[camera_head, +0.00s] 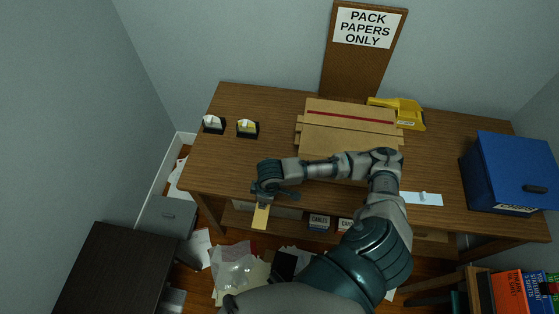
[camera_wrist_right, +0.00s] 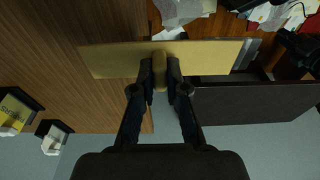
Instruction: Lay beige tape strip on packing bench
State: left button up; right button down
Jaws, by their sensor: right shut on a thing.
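The beige tape strip (camera_head: 261,215) is in my right gripper (camera_head: 268,190), at the front left edge of the brown wooden packing bench (camera_head: 228,168). Part of the strip shows past the bench's front edge, over the floor. In the right wrist view the strip (camera_wrist_right: 112,60) lies across the two fingers of the gripper (camera_wrist_right: 160,72), which are shut on its middle. The bench top (camera_wrist_right: 50,75) shows behind the strip's left part. I cannot tell whether the strip touches the bench. My left gripper is not in view.
A cardboard box (camera_head: 340,130) stands at the bench's middle, beside a yellow tape dispenser (camera_head: 405,112). Two small dispensers (camera_head: 247,128) sit at the back left. A blue bin (camera_head: 510,172) stands at the right. The bench's left part is mostly clear. Papers and plastic litter the floor.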

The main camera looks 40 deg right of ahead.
jog(key=w+d, duration=0.2)
jog(key=w, duration=0.2)
jog(key=w+d+f+b, duration=0.1)
jog(key=w+d, duration=0.1)
jog(key=w, duration=0.2)
jog(key=w+d+b, duration=0.1)
jog(key=w+d, duration=0.2)
jog(key=w, duration=0.1)
jog(key=shift+w+f, duration=0.2)
jog(key=shift+w+d, duration=0.25)
jog(key=f, duration=0.2)
jog(key=f+b, duration=0.1)
jog(key=shift+d+f, duration=0.4)
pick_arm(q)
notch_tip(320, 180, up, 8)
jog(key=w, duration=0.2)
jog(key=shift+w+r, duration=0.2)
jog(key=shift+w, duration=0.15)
pick_arm(e)
jog(key=shift+a, duration=0.15)
jog(key=shift+a+r, duration=0.1)
jog(key=c, duration=1.2)
grip_release()
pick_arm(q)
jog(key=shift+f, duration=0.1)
